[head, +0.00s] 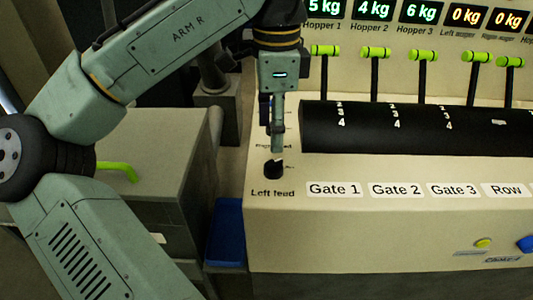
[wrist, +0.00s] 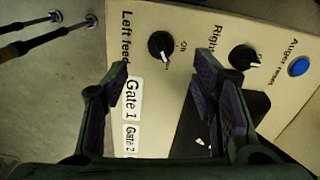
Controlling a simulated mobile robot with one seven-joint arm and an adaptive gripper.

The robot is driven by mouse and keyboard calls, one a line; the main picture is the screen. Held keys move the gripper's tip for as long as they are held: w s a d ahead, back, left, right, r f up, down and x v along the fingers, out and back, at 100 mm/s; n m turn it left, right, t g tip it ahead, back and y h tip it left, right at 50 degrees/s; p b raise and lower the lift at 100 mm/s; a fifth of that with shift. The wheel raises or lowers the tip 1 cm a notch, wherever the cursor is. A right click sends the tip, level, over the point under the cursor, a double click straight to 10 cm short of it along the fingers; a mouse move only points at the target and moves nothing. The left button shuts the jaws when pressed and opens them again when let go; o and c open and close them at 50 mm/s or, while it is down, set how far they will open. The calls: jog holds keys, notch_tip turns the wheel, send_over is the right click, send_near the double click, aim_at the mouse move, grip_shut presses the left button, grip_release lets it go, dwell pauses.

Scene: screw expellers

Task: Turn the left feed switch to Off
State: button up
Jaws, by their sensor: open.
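The left feed switch (head: 273,169) is a black rotary knob above the "Left feed" label on the cream panel. In the wrist view the left feed switch (wrist: 160,46) shows a white pointer mark at its lower edge, with a small "On" label to its right. I cannot make out an "Off" label. My gripper (head: 277,148) points down just above the knob in the head view, apart from it as far as I can tell. In the wrist view my gripper (wrist: 160,70) has its two fingers spread with nothing between them, the knob lying beyond the fingertips.
The right feed knob (wrist: 243,57) and blue auger reset button (wrist: 299,66) stand on the same panel. A black drum (head: 420,128) and green-tipped levers (head: 375,54) lie right of my gripper. A blue bin (head: 225,232) stands left of the panel.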

aim_at(274, 162)
notch_tip(274, 162, down, 9)
jog(key=shift+r, duration=0.2)
jog(key=shift+c, duration=0.5)
jog(key=c, duration=1.1)
